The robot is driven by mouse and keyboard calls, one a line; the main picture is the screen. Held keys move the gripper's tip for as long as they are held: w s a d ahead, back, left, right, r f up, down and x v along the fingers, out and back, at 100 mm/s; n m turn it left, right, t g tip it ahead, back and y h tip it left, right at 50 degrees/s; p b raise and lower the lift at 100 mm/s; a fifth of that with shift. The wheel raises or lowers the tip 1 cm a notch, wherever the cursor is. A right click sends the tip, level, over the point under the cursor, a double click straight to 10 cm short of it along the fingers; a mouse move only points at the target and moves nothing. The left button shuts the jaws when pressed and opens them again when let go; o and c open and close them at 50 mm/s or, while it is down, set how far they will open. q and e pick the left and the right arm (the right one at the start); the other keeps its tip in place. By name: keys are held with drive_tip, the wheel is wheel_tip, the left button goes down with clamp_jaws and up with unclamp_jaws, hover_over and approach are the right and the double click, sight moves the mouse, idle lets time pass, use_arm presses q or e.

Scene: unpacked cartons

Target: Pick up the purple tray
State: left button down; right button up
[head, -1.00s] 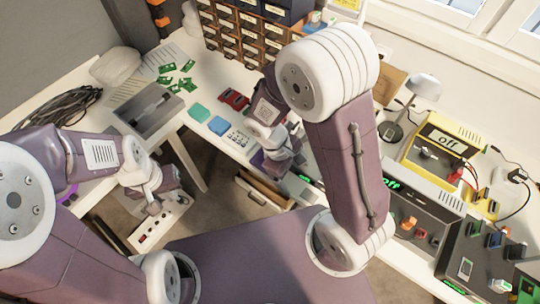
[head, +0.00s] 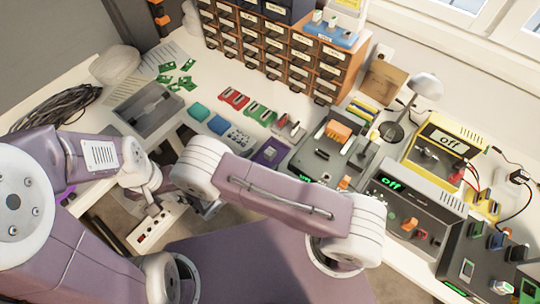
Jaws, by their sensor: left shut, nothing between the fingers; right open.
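A small purple tray (head: 270,153) lies at the front edge of the desk, just above my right forearm in the head view. Its rim is purple and its inside looks greyish. My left gripper (head: 151,210) is shut and empty at the lower left, over a white power strip and well apart from this tray. A purple edge (head: 66,196) also shows at the far left, mostly covered by my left arm.
A grey bin (head: 148,112), blue boxes (head: 208,118) and red and green parts (head: 246,104) are left of and behind the tray. A dark grey device (head: 325,150) stands close on its right. Drawer cabinets (head: 270,50) line the back. The white power strip (head: 150,228) is low left.

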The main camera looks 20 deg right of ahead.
sight(268, 152)
drive_tip(key=x, duration=0.5)
drive_tip(key=shift+d+f+p, duration=0.15)
drive_tip(key=shift+p, duration=0.15)
drive_tip(key=c, duration=1.1)
drive_tip(key=shift+c, duration=0.2)
drive_tip(key=shift+r, duration=0.55)
wheel_tip(268, 152, up, 3)
drive_tip(key=shift+f, duration=0.1)
drive_tip(key=s+d+r, duration=0.1)
drive_tip(key=d+r, duration=0.1)
drive_tip(key=d, duration=0.1)
drive_tip(key=s+d+r, duration=0.2)
drive_tip(key=d, duration=0.2)
drive_tip(key=s+d+r, duration=0.2)
drive_tip(key=d+r, duration=0.1)
drive_tip(key=shift+d+r, duration=0.1)
drive_tip(key=shift+d, duration=0.15)
